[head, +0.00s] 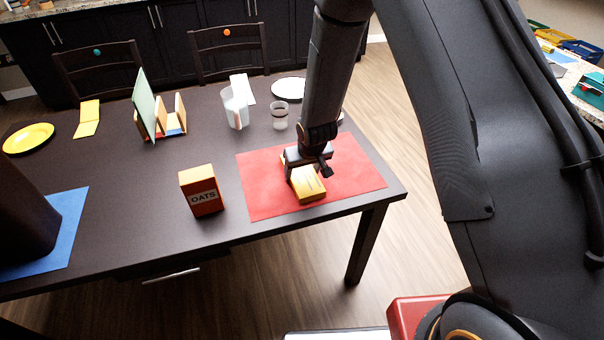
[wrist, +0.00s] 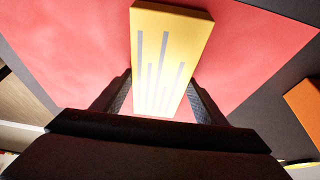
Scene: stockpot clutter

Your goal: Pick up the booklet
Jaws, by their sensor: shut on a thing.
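The booklet (head: 309,190) is a thick yellow block with grey stripes on its cover. It is over the red mat (head: 262,190) near the right end of the table. My gripper (head: 306,170) comes down from above and is shut on it. In the wrist view the booklet (wrist: 172,55) sits between the two dark fingers of my gripper (wrist: 162,98), one at each long side, and reaches out beyond them. I cannot tell whether its underside touches the mat.
An orange oats box (head: 201,190) stands left of the mat. Behind are a clear cup (head: 280,116), a white pitcher (head: 235,108), a white plate (head: 289,88) and a rack (head: 175,128) with upright items. A yellow plate (head: 28,138) lies far left. Bare table lies around the oats box.

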